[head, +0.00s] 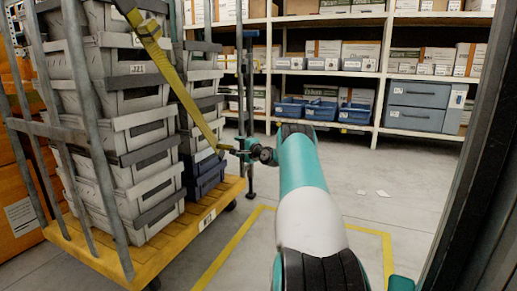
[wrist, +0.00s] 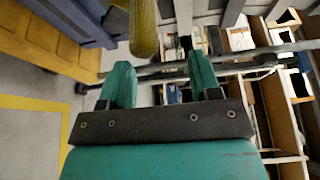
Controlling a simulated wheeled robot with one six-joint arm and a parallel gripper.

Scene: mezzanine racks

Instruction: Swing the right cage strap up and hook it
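The yellow cage strap (head: 184,93) runs from high on the roll cage (head: 88,110) down and right to my gripper (head: 234,148). Its upper end has a buckle-like fitting at the cage's top. In the wrist view the strap (wrist: 143,30) hangs just ahead of my gripper (wrist: 159,66), between the lines of the two fingers and closer to the left one. The teal fingers stand apart with a clear gap between them. I cannot tell whether the strap touches a finger. The hook for the strap is not clearly visible.
The cage holds stacked grey crates (head: 140,155) on a yellow base (head: 160,250). Shelving with boxes and blue bins (head: 322,110) stands behind. A dark post (head: 470,150) rises close on the right. The floor (head: 375,190) between is mostly clear, with yellow marking lines and paper scraps.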

